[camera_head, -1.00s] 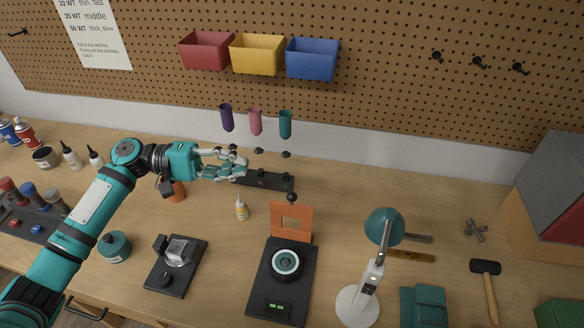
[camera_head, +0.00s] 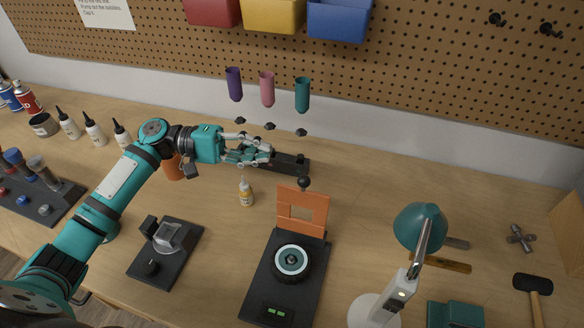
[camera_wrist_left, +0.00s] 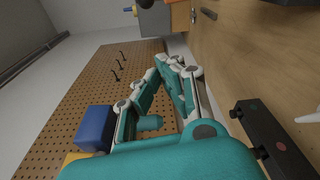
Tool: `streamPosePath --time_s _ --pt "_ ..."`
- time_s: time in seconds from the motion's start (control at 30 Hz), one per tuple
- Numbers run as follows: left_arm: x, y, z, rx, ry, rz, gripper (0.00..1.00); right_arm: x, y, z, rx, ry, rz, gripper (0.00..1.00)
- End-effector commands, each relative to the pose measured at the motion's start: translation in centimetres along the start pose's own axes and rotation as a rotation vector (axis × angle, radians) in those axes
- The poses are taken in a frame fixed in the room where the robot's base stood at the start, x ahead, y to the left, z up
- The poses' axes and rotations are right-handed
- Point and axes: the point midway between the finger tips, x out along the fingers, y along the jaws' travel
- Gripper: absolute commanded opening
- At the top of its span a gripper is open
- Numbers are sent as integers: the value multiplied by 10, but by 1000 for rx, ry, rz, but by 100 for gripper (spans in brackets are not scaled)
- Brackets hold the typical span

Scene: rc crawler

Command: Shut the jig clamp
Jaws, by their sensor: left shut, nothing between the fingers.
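The jig (camera_head: 262,295) is a black base on the bench, in the middle front of the head view. A dark wheel (camera_head: 291,260) with a teal ring lies on it. Its orange clamp frame (camera_head: 303,212), with a square opening and a black knob (camera_head: 303,183) on top, stands raised behind the wheel. My left gripper (camera_head: 262,152) is shut and empty, behind and left of the clamp frame, by a low black rack (camera_head: 292,164). The fingers also show closed in the left wrist view (camera_wrist_left: 172,62). The jig is not recognisable there. My right gripper is not in view.
A black stand with a clear part (camera_head: 166,240) is left of the jig. A teal-headed lamp (camera_head: 420,228) stands close on the right. Bench right of the rack is clear.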

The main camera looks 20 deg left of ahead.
Motion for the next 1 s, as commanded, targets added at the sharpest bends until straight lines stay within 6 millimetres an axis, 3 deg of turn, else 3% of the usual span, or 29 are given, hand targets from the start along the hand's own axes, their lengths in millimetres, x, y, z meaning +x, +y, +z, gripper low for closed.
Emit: streamPosePath --time_s 0.17,0.53,0.8,1.0 --pt "21 5 2 1 -3 1 0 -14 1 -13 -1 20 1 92" --pt "99 7 2 0 -3 2 0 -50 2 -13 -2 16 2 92" --pt "87 3 34 -1 0 -2 0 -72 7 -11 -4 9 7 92" --pt "85 1 38 0 0 0 0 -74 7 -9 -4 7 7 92"
